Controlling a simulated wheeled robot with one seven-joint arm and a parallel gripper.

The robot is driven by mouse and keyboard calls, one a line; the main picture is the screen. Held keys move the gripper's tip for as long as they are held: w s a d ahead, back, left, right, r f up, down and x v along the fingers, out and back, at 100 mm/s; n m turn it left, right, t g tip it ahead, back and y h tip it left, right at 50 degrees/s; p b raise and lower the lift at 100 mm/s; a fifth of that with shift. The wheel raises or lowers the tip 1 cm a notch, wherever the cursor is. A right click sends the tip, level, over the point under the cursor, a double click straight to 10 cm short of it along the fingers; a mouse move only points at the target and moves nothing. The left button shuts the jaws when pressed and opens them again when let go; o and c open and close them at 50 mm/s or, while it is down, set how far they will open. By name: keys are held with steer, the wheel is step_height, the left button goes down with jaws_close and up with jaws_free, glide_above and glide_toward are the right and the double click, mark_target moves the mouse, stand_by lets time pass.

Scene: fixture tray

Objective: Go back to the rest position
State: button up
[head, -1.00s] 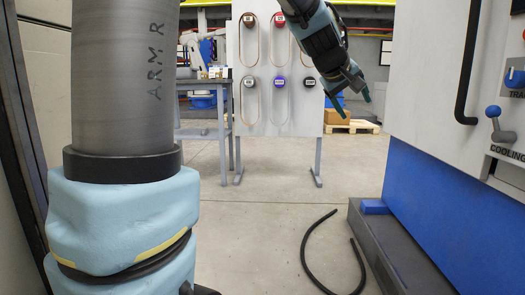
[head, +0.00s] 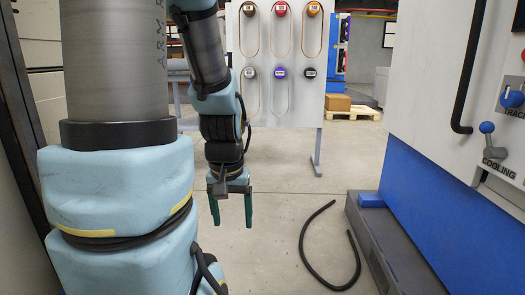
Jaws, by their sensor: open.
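My gripper (head: 231,222) hangs in the middle left of the head view, pointing down over bare floor. Its two dark green fingers are spread apart with nothing between them. My arm comes down from the top, close beside my large grey and light blue arm column at the left. The gripper touches nothing that I can see.
A black hose (head: 308,262) lies curved on the floor, right of the gripper. A white and blue machine (head: 425,190) with a black handle and blue levers stands at the right. A white panel (head: 300,98) with coloured round tags stands behind. A pallet (head: 354,112) lies farther back.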

step_height(320, 180, up, 32)
steer(key=p, duration=2.9)
steer(key=shift+p, duration=0.4)
